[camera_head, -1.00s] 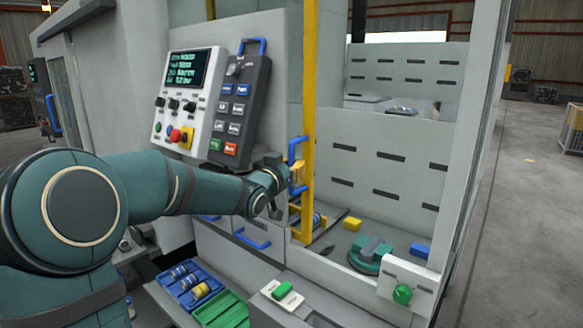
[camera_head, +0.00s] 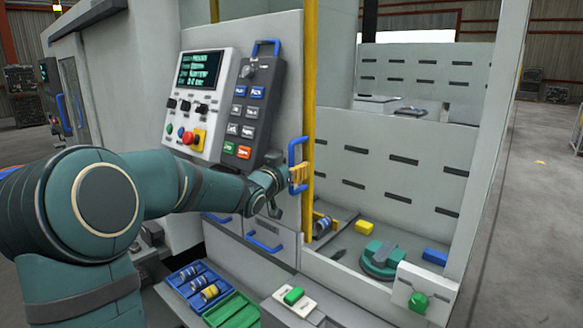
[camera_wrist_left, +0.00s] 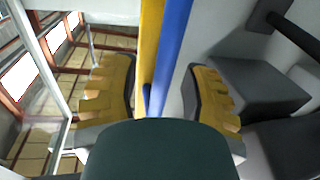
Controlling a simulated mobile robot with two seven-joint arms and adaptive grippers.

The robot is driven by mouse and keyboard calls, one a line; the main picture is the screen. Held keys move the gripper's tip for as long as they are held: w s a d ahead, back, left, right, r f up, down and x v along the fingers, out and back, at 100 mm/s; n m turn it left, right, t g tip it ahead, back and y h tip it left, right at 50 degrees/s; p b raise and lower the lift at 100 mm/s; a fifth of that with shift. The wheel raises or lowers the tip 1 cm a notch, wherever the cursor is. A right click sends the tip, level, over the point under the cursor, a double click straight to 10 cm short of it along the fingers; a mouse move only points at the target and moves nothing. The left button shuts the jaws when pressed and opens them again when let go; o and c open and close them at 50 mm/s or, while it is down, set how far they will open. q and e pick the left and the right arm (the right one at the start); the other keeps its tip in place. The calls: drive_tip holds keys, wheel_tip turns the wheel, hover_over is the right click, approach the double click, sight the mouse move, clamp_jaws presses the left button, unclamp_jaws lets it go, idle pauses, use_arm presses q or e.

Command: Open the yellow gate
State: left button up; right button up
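The yellow gate (camera_head: 309,110) is a tall upright frame edge beside the control panel. A blue handle (camera_head: 292,152) stands on its left side. My left gripper (camera_head: 298,178) is at the handle's lower part, its yellow fingers near the gate post. In the left wrist view, the fingers (camera_wrist_left: 163,85) stand apart, with the blue handle bar (camera_wrist_left: 173,50) and the yellow gate post (camera_wrist_left: 150,40) running between them. The bar lies nearer the right-hand finger, and a gap shows on the left side. My right gripper is not in view.
The control panel (camera_head: 200,100) with buttons stands left of the gate. Inside the bay are a yellow block (camera_head: 364,228), a green round fixture (camera_head: 381,262) and a blue block (camera_head: 435,257). Blue (camera_head: 182,292) and green trays sit in front, below my arm.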

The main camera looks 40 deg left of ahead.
use_arm(q)
drive_tip(key=s+d, duration=0.2)
drive_tip(key=s, duration=1)
idle(0.6)
